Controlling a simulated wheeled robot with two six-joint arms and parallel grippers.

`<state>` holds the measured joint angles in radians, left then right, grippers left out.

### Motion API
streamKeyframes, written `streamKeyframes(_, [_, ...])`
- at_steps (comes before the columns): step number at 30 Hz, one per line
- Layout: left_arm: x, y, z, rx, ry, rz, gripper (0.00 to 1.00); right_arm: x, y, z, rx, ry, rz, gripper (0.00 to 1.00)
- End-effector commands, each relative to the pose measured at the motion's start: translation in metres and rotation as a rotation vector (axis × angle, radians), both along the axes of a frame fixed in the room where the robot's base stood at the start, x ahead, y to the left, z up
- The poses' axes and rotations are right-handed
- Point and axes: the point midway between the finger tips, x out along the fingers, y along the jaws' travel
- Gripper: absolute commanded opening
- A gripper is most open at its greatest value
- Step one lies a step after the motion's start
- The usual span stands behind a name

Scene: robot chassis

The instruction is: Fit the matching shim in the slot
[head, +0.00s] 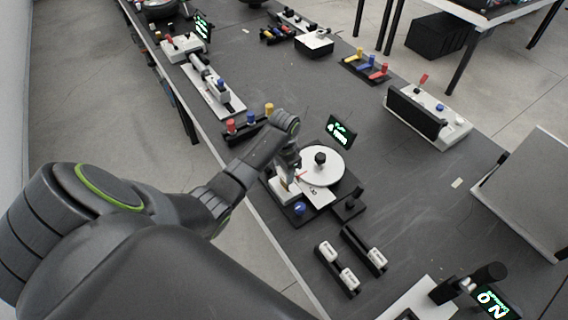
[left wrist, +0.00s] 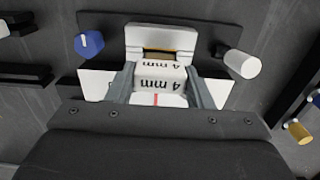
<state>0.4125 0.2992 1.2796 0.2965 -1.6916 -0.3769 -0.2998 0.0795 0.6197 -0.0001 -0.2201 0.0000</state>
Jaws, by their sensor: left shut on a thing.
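My left gripper (head: 291,170) is shut on a white shim marked "4 mm" (left wrist: 162,73), with one finger on each side of it in the left wrist view. The shim's far end is at the white block with the dark, orange-edged slot (left wrist: 160,53); I cannot tell how deep it sits. The block belongs to a black-based fixture with a white disc (head: 322,166), a blue knob (head: 299,209) and a small green-lit display (head: 341,131). In the head view my gripper hides most of the slot. My right gripper is out of view.
Two black racks stand in front of the fixture, holding white shims (head: 327,250), (head: 377,256). A rack of coloured pegs (head: 249,120) lies beyond my left forearm. A white-and-black device (head: 428,114) is at the right.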

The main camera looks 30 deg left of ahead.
Motion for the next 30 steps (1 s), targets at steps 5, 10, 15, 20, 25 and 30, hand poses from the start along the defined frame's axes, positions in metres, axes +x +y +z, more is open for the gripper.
streamKeyframes(5, [0.0001,0.0,0.0005,0.0,0.0,0.0,0.24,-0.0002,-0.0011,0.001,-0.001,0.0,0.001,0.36])
streamKeyframes(10, [0.0,-0.0001,0.0014,0.0,0.0,0.0,0.24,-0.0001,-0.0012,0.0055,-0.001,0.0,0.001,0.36])
streamKeyframes(15, [-0.0004,-0.0001,0.0011,0.0,0.001,0.0,0.24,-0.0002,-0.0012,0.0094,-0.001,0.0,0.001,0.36])
streamKeyframes(20, [-0.0001,-0.0001,0.0,0.0,0.0,0.0,0.24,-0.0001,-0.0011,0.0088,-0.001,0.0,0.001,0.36])
streamKeyframes(25, [-0.0002,-0.0001,0.0,0.0,0.0,0.0,0.24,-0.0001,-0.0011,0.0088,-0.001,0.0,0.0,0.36])
streamKeyframes(30, [-0.0001,-0.0002,0.0002,0.0,0.0,0.0,0.24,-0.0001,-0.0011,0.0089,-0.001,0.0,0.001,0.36])
